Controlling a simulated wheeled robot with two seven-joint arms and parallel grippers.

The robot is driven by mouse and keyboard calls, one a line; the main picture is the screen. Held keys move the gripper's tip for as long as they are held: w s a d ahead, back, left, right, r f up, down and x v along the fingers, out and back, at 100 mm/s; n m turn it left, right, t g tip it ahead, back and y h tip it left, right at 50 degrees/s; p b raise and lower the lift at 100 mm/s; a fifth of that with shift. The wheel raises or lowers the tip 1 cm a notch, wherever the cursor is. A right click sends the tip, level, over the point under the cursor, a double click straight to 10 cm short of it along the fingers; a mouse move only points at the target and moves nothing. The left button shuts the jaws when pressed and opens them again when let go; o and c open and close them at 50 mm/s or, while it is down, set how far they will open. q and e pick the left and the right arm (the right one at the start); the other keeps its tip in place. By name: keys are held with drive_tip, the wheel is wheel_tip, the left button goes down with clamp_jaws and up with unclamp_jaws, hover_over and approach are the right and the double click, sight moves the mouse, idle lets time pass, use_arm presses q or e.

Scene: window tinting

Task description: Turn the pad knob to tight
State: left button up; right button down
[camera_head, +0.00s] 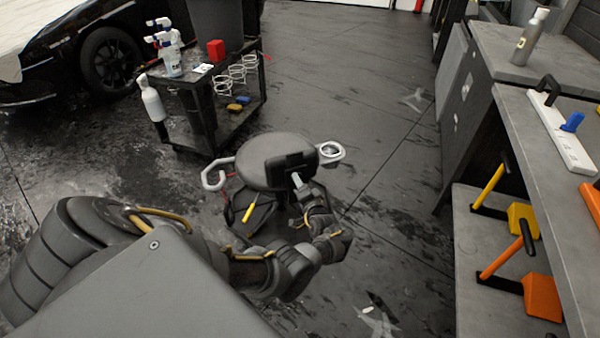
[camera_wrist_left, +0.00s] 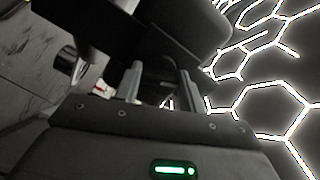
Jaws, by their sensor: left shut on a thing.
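A rolling stool with a round dark grey seat (camera_head: 262,158) stands in the middle of the head view. A black box-shaped pad (camera_head: 278,170) sits upright at the near right edge of the seat. My left gripper (camera_head: 296,180) reaches up to the pad's near face, and its fingers are closed on a small part there, which I take for the pad knob. In the left wrist view the gripper's two grey fingers (camera_wrist_left: 160,82) stand apart under the dark pad (camera_wrist_left: 130,35). The knob is mostly hidden, and its setting cannot be read. My right gripper is not in view.
A black cart (camera_head: 193,93) with spray bottles (camera_head: 172,58) stands behind the stool. A grey workbench (camera_head: 555,118) with yellow and orange tools runs along the right. The floor between is open.

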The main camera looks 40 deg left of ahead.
use_arm(q)
drive_tip(key=shift+r+m+p, duration=0.1)
drive_tip(key=shift+m+p, duration=0.3)
drive_tip(key=shift+m, duration=6.8)
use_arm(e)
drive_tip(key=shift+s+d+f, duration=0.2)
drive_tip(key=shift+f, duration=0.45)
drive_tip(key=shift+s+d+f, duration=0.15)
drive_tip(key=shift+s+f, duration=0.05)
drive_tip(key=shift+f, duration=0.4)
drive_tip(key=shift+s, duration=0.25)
use_arm(q)
drive_tip(key=o, duration=1)
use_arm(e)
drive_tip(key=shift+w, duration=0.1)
